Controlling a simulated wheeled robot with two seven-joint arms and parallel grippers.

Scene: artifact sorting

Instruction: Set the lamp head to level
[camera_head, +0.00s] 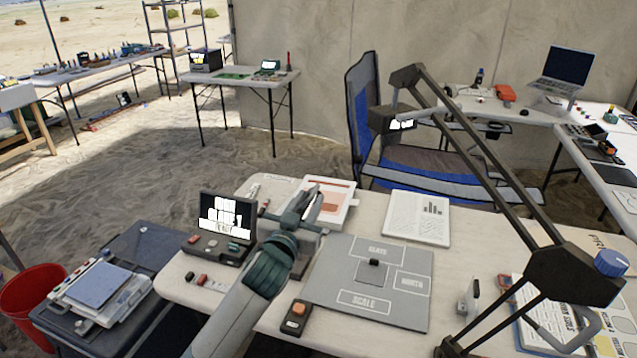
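The desk lamp has a dark jointed arm (490,180) that rises from the lower right to an upper joint near the top middle. A blue knob (610,263) sits on its lower joint at the right. The lamp head (392,121) is a dark box with a bright white panel, hanging before the blue chair. Its exact tilt is hard to tell. My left gripper (313,194) is over the table, left of and below the lamp head and well apart from it. Its fingers look slightly parted, with nothing visible between them. My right gripper is not in view.
The white table (465,240) holds a grey labelled board (335,270), a tablet with a chart (416,218), a white tray with an orange-brown sheet (345,190) and a small screen device (222,225). A blue chair (430,165) stands behind. A red bucket (30,295) is at the left.

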